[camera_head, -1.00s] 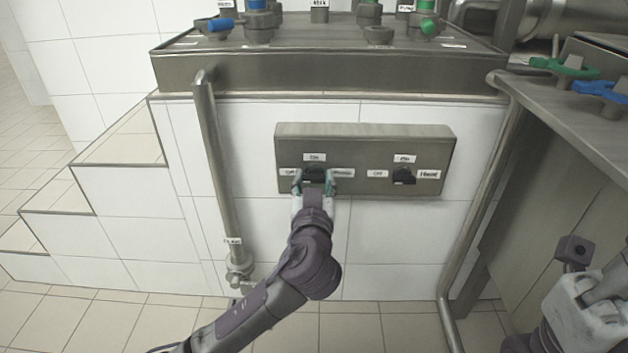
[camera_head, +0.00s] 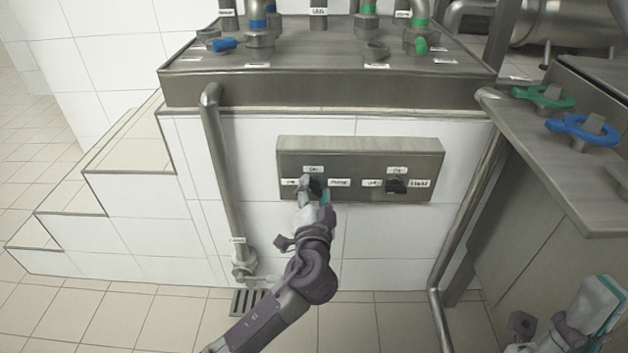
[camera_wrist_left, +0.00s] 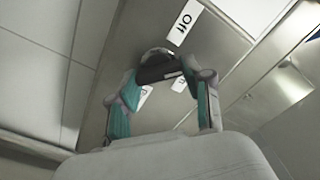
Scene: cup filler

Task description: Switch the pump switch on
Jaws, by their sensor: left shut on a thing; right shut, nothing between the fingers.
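A grey metal switch box (camera_head: 360,144) on the white tiled wall carries two black rotary switches. My left gripper (camera_head: 315,191) is at the left switch (camera_head: 316,182), which sits below an "On" label. In the left wrist view the gripper (camera_wrist_left: 165,92) has its teal fingers on both sides of the black knob (camera_wrist_left: 158,70), shut on it, and the panel looks tilted. Other labels are partly hidden or too small to read surely. The right switch (camera_head: 396,186) is untouched. My right gripper (camera_head: 600,305) is shut and empty at the lower right.
A steel counter with pipes and valves (camera_head: 330,90) stands above the box. A vertical pipe (camera_head: 222,165) runs down on the left. A side table (camera_head: 570,150) with green and blue handles is on the right. Tiled steps rise on the left.

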